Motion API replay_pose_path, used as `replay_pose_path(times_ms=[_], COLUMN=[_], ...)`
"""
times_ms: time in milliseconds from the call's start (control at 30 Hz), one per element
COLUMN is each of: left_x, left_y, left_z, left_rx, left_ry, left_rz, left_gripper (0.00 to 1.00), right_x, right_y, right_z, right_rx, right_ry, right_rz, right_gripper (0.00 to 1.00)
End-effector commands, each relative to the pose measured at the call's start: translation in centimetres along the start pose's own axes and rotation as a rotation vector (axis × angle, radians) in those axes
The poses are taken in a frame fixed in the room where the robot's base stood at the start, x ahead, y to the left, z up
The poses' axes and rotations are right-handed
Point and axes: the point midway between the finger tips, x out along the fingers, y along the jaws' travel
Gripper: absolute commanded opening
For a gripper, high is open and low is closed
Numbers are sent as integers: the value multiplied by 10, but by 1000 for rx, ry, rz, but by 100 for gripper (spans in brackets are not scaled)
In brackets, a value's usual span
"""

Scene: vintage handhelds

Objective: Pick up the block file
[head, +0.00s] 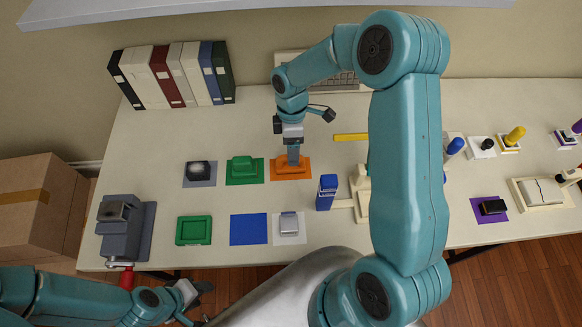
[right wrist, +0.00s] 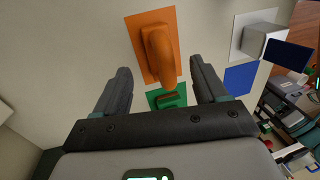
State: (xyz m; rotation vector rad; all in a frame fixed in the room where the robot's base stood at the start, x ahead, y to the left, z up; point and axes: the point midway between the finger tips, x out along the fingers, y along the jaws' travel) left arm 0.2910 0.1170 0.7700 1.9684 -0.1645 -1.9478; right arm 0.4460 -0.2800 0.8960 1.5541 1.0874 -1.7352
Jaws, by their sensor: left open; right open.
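An orange tool with a rounded upright handle stands on an orange mat (head: 305,172); it looks like the block file, but I cannot be sure. In the right wrist view the orange tool (right wrist: 158,50) lies between and just beyond the fingertips, with no finger visibly touching it. My right gripper (right wrist: 160,66) is open and empty; in the head view it points down over the orange mat and hides much of the tool. My left gripper (head: 196,297) is open and empty at the lower left, off the table's front edge.
A green tool (head: 244,166) stands on a green mat just left of the orange one. A blue upright block (head: 327,192) stands to the right. A blue mat (head: 248,229), a green tray (head: 194,230) and a grey vise (head: 122,228) lie nearer. Binders (head: 172,75) stand at the back left.

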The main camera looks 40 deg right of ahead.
Motion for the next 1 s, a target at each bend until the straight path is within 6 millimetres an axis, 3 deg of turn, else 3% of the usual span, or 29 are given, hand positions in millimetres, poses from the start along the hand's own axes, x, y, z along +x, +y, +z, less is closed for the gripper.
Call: replay_pose_path(times_ms=[167, 467, 700, 767, 900, 1000], left_x=[7, 36, 34, 34, 34, 34], left_y=[-3, -13, -12, -12, -12, -12], left_z=[0, -1, -1, -1, -1, -1], left_rx=[0, 0, 0, 0, 0, 0], left_ry=[1, 0, 1, 1, 1, 1], left_rz=[0, 0, 0, 0, 0, 0], left_gripper=[47, 47, 47, 47, 47, 47], right_x=[11, 56, 56, 56, 56, 56], right_y=[2, 7, 6, 6, 6, 6], right_z=[0, 0, 0, 0, 0, 0], right_rx=[0, 0, 0, 0, 0, 0], right_ry=[0, 0, 0, 0, 1, 1], right_rz=[0, 0, 1, 1, 1, 1], right_gripper=[72, 72, 72, 56, 10, 6])
